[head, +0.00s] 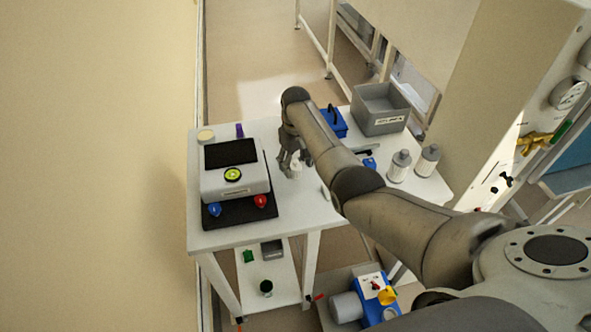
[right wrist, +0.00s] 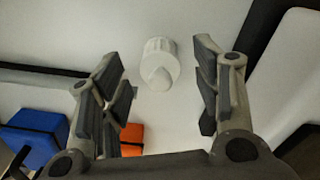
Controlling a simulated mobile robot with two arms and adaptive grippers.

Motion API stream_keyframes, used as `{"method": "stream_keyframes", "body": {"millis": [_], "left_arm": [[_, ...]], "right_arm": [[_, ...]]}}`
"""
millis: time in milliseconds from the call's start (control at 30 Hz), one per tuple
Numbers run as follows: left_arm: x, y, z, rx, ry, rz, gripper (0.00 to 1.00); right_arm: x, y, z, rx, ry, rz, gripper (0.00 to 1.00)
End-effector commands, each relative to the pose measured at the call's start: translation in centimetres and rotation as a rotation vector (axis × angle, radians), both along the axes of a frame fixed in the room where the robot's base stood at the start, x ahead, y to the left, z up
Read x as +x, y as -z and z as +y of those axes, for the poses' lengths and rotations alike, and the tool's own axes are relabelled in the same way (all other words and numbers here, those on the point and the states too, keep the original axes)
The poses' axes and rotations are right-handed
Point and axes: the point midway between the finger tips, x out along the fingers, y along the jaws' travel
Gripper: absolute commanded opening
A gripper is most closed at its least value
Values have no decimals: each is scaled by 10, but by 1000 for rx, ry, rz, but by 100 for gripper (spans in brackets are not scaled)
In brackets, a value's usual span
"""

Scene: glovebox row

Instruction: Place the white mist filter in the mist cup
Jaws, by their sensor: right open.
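The white mist filter (right wrist: 160,62), a ribbed white cylinder with a smaller rounded end, stands on the white tabletop in the right wrist view. In the head view it is a small white shape (head: 297,170) at the fingertips of my right gripper (head: 290,166). My right gripper (right wrist: 160,82) is open, with a finger on each side of the filter and a visible gap to both. I cannot pick out the mist cup for certain. A white round thing (head: 326,192), partly hidden by my right arm, stands on the table. My left gripper is not in view.
A white and black device (head: 235,181) with blue and red knobs stands left of the gripper. A grey bin (head: 380,112), a blue box (head: 333,123) and two grey bottles (head: 399,167) are to the right. An orange block (right wrist: 132,139) lies near the left finger.

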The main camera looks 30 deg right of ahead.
Motion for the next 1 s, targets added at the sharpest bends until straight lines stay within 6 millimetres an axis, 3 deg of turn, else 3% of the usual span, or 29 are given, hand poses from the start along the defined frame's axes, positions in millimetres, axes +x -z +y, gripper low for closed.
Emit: {"method": "stream_keyframes", "body": {"millis": [67, 400, 767, 1000], "left_arm": [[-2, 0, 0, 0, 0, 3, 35], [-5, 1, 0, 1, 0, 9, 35], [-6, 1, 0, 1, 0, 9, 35], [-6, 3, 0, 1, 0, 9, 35]], "right_arm": [[0, 0, 0, 0, 0, 0, 56], [0, 0, 0, 0, 0, 0, 15], [1, -3, 0, 0, 0, -2, 12], [2, -26, 0, 0, -1, -5, 12]]}}
